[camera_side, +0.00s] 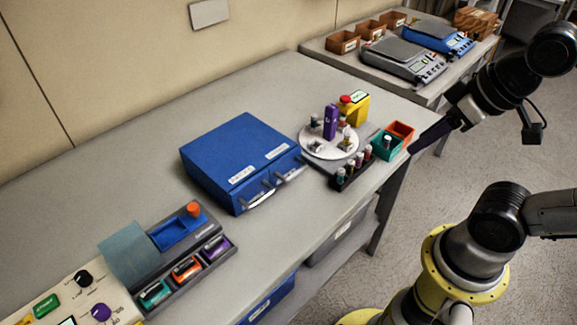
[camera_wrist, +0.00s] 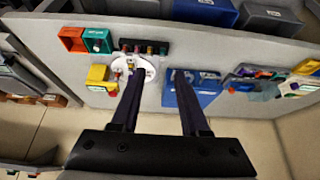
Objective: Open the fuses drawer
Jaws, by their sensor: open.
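A blue cabinet (camera_side: 235,150) stands on the grey bench in the side view. Its front has two labelled drawers side by side, each with a silver handle: a left one (camera_side: 258,198) and a right one (camera_side: 291,173). Both look closed. The label print is too small to read surely, so I cannot tell which is the fuses drawer. My gripper (camera_side: 420,145) is to the right of the cabinet, well apart from it, above the bench's front edge. In the wrist view my gripper (camera_wrist: 157,72) has its fingers apart with nothing held; the cabinet (camera_wrist: 205,98) is partly behind the right finger.
A round white turntable (camera_side: 318,147) with bottles, a dark vial rack (camera_side: 345,180) and teal and orange bins (camera_side: 400,130) stand right of the cabinet. A blue-grey tray unit (camera_side: 185,250) lies to its left. Bench between them is clear.

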